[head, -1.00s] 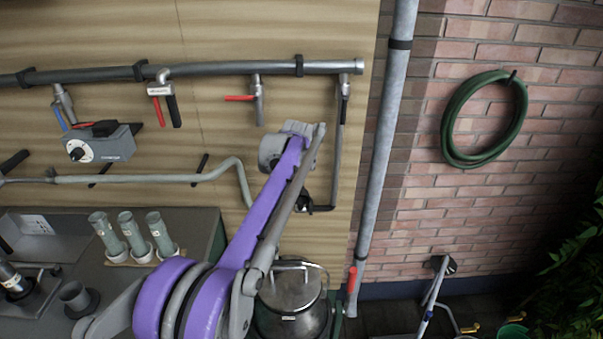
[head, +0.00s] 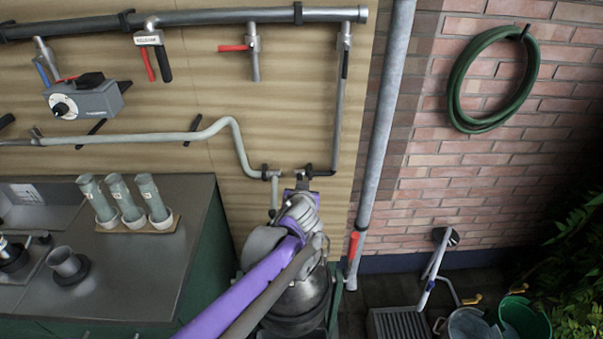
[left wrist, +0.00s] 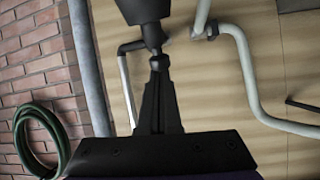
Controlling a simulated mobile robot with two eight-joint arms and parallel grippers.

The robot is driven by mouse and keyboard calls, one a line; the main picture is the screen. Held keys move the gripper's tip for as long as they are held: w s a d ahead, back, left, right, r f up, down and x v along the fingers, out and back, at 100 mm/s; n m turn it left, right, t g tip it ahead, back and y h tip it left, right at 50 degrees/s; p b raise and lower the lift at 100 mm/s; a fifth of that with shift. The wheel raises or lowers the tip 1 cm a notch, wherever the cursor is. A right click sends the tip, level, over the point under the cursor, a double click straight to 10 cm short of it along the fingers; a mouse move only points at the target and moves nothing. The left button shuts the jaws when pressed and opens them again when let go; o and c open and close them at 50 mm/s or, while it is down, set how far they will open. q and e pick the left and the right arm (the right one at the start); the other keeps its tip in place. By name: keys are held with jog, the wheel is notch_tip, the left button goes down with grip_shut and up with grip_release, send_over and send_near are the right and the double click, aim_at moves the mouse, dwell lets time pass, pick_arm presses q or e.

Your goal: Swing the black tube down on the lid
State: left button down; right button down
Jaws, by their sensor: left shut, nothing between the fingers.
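The metal churn (head: 303,305) stands on the floor below the pipes. Its lid is mostly hidden behind my left arm. My left gripper (head: 303,178) is above the churn, in front of the pipe junction. In the left wrist view my left gripper (left wrist: 158,66) is shut, with its black fingers together and nothing between them. A black tube (left wrist: 142,10) shows at the top of that view, just beyond the fingertips. I cannot tell whether the fingertips touch it. In the head view the tube is hidden or merges with the gripper. My right gripper is not in view.
A grey bent pipe (head: 228,124) runs along the wooden wall to the junction. A thick vertical pipe (head: 385,120) stands right of the churn. A counter (head: 125,270) with three grey tubes (head: 120,197) is at left. A green hose (head: 458,95) hangs on the brick wall.

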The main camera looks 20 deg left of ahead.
pick_arm(q)
jog(key=f, duration=0.1)
jog(key=s+f+b, duration=0.1)
jog(key=f, duration=0.1)
jog(key=d+f, duration=0.1)
jog(key=shift+s+f, duration=0.3)
jog(key=shift+s, duration=0.05)
jog(key=shift+s+f+b, duration=0.2)
jog(key=shift+f+b, duration=0.3)
jog(key=shift+f, duration=0.55)
jog(key=p+v, duration=0.2)
jog(key=v, duration=0.8)
jog(key=shift+s+r, duration=0.2)
jog(key=shift+s, duration=0.15)
jog(key=shift+d, duration=0.15)
jog(key=s+d+f+m+g+h+p, duration=0.1)
jog(key=s+g+h+p, duration=0.1)
jog(key=s, duration=0.7)
jog(key=s+d+f+m+g+h+p, duration=0.2)
jog(key=s+g+h+p, duration=0.1)
jog(key=s, duration=0.6)
jog(key=shift+s+d+g+p, duration=0.25)
jog(key=shift+g+p, duration=0.35)
jog(key=shift+p, duration=0.25)
